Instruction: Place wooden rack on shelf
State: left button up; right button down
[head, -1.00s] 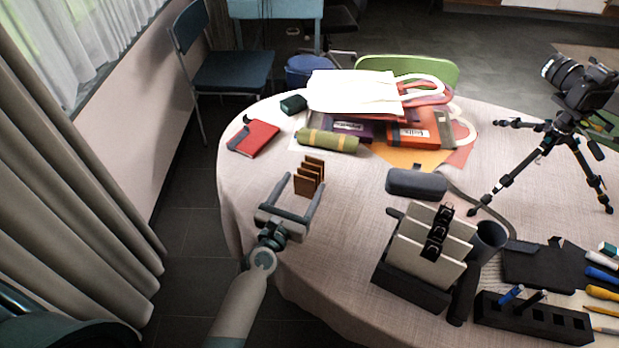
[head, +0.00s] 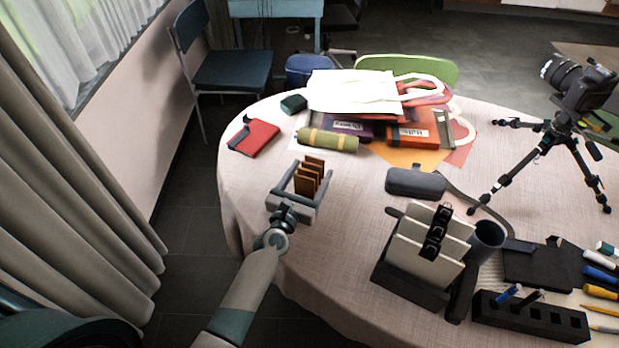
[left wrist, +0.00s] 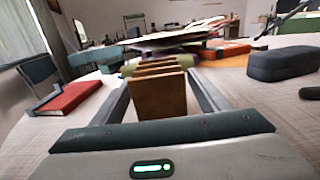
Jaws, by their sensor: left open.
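The wooden rack (head: 309,178) is small and brown with several upright slats. It stands on the round table near its left edge. My left gripper (head: 307,180) is open, with one finger on each side of the rack. In the left wrist view the rack (left wrist: 159,96) sits between the two fingers, and a gap shows on its left side. The rack's lower part is partly hidden by the gripper body. No shelf can be clearly made out. My right gripper is not in view.
A red notebook (head: 254,138), an olive roll (head: 327,140) and a pile of bags (head: 352,92) lie behind the rack. A dark grey case (head: 415,183) and a card holder (head: 410,285) stand to its right. A camera tripod (head: 560,135) stands further right.

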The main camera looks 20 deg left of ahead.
aim_at(311, 163)
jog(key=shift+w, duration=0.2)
pick_arm(q)
jog(key=c, duration=1.3)
jog(key=shift+r, duration=0.1)
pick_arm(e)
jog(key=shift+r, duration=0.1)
